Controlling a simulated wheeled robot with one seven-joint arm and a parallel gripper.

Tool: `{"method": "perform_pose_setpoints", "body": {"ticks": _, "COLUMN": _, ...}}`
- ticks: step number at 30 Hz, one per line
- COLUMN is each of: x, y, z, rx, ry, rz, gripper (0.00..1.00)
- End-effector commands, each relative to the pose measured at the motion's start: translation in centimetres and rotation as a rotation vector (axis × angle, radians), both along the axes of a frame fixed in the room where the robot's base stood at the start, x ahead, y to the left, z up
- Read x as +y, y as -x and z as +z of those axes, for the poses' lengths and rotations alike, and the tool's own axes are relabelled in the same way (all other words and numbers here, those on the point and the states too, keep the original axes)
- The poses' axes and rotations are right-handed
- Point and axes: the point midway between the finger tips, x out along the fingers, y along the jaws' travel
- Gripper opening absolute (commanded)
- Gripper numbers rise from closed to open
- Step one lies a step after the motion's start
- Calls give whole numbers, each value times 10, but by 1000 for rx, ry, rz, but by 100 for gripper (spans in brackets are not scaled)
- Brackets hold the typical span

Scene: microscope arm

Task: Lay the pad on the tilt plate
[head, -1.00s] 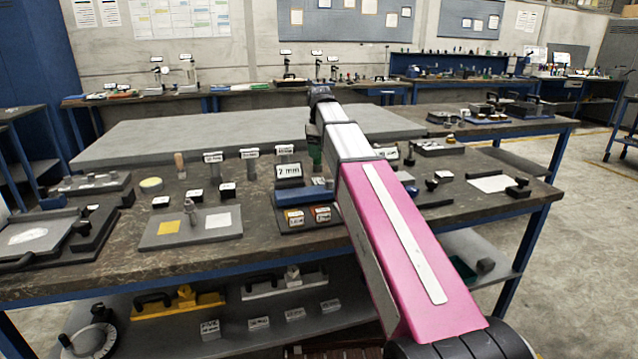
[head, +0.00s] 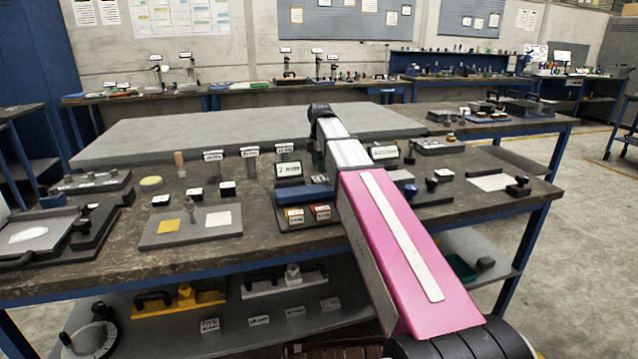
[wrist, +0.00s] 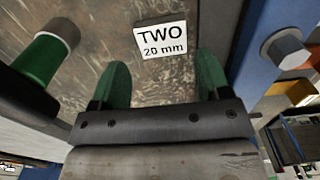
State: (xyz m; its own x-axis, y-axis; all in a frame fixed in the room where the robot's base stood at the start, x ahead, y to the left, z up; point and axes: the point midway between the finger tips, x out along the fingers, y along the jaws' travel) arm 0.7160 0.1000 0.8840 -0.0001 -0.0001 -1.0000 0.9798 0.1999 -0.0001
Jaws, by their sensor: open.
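My gripper (wrist: 162,70) is open in the wrist view, with two green fingers apart and nothing between them. Beyond the fingertips a white label (wrist: 162,41) reading "TWO 20 mm" lies on a worn brown surface. In the head view my pink and silver arm hides the gripper. No piece is marked as the pad or the tilt plate, so I cannot tell which they are. A grey plate (head: 190,237) on the bench carries a yellow square (head: 169,226) and a white square (head: 218,219). A blue block (head: 305,194) lies left of my arm.
A green cylinder (wrist: 38,62) stands left of the fingers, and a hex bolt head (wrist: 285,48) is at the right on a blue part. Small labelled posts (head: 213,165) stand on the bench. A large grey slab (head: 200,137) lies behind.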

Motion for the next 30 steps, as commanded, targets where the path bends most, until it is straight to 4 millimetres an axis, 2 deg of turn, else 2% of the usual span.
{"method": "perform_pose_setpoints", "body": {"ticks": 7, "x": 1, "y": 1, "z": -16, "rx": 0, "ry": 0, "rz": -1, "gripper": 70}}
{"method": "perform_pose_setpoints", "body": {"ticks": 16, "x": 3, "y": 3, "z": -54, "rx": 1, "ry": 0, "rz": -1, "gripper": 70}}
{"method": "perform_pose_setpoints", "body": {"ticks": 24, "x": 3, "y": 2, "z": -58, "rx": 0, "ry": 0, "rz": -1, "gripper": 70}}
{"method": "perform_pose_setpoints", "body": {"ticks": 26, "x": 3, "y": 2, "z": -58, "rx": 0, "ry": 0, "rz": -1, "gripper": 54}}
{"method": "perform_pose_setpoints", "body": {"ticks": 28, "x": 3, "y": 2, "z": -58, "rx": 0, "ry": 0, "rz": -1, "gripper": 31}}
{"method": "perform_pose_setpoints", "body": {"ticks": 30, "x": 3, "y": 2, "z": -58, "rx": 0, "ry": 0, "rz": -1, "gripper": 20}}
